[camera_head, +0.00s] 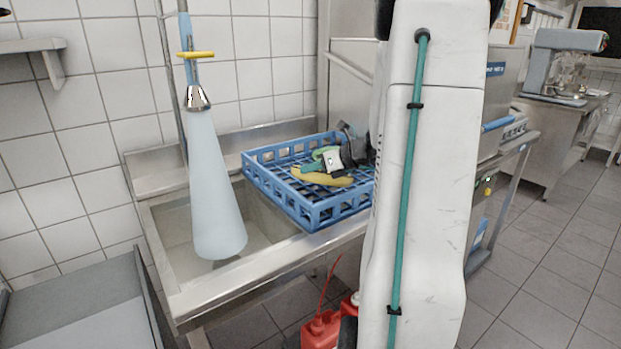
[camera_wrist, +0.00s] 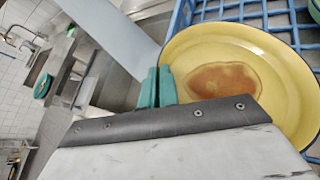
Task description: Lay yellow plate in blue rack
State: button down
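The yellow plate (camera_head: 325,179) is low inside the blue rack (camera_head: 318,212) in the head view, partly hidden by my gripper (camera_head: 318,162). The wrist view shows the yellow plate (camera_wrist: 275,70) large, with a brown stain in its middle. The teal fingers of my gripper (camera_wrist: 158,88) are close together at the plate's left rim and appear shut on it. Bars of the blue rack (camera_wrist: 252,12) show behind and beside the plate. Whether the plate's underside touches the rack floor cannot be told.
The rack sits on a steel sink counter (camera_head: 245,290), partly over the basin. A pale blue cone-shaped spray hose (camera_head: 213,190) hangs left of the rack. A red canister (camera_head: 322,330) stands below. A blue-grey machine (camera_head: 560,65) is on a table at the far right.

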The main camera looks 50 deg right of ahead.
aim_at(320, 176)
jog(key=shift+f, duration=1.4)
jog(key=shift+f, duration=0.15)
jog(key=c, duration=1.7)
grip_release()
